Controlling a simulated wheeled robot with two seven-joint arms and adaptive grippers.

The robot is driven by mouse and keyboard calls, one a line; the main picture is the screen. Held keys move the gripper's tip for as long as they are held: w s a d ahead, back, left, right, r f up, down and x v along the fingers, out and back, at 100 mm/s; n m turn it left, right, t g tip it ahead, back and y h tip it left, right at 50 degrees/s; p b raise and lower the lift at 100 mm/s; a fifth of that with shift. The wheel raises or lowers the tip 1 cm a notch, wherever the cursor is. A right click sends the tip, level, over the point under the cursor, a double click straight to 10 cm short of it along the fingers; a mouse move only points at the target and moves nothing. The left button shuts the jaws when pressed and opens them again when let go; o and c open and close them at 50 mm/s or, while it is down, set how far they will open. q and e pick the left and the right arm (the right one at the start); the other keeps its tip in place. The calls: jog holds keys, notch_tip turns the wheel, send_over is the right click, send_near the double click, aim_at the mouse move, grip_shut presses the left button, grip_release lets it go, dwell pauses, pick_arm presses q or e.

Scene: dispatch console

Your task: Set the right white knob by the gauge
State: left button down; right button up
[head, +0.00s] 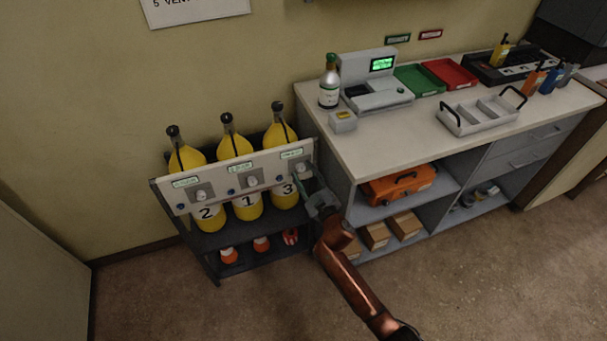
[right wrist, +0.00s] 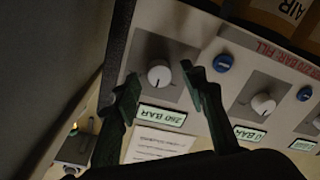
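The white panel (head: 226,181) on the bottle rack carries three white knobs. The right white knob (head: 300,168) sits at the panel's right end, and in the right wrist view it is the left one (right wrist: 159,76). Its lit gauge (head: 291,153) also shows upside down in the wrist view (right wrist: 161,115); it seems to read about 250 or 260 BAR. My right gripper (head: 310,187) is at the panel's right end. In the wrist view its open fingers (right wrist: 160,72) stand on either side of the knob, with gaps visible. My left gripper is out of view.
The middle knob (right wrist: 263,104) and a blue button (right wrist: 223,63) are close to my right finger. Yellow bottles (head: 236,147) stand behind the panel. The counter (head: 420,125) with a scale and trays is just right of the rack. Floor in front is clear.

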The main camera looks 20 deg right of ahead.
jog(key=shift+c, duration=0.4)
grip_shut()
jog(key=shift+n, duration=0.4)
jog(key=shift+r+n+p, duration=0.1)
jog(key=shift+n+p, duration=0.45)
jog(key=shift+n, duration=0.05)
jog(key=n+p, duration=0.1)
jog(key=n, duration=0.2)
jog(key=n+p, duration=0.1)
jog(key=n, duration=0.3)
jog(key=shift+g+h, duration=0.3)
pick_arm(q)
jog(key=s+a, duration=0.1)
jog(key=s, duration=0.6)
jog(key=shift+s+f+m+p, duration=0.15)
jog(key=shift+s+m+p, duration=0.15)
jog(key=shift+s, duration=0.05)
pick_arm(e)
jog(key=shift+n, duration=1.3)
jog(key=shift+a, duration=0.1)
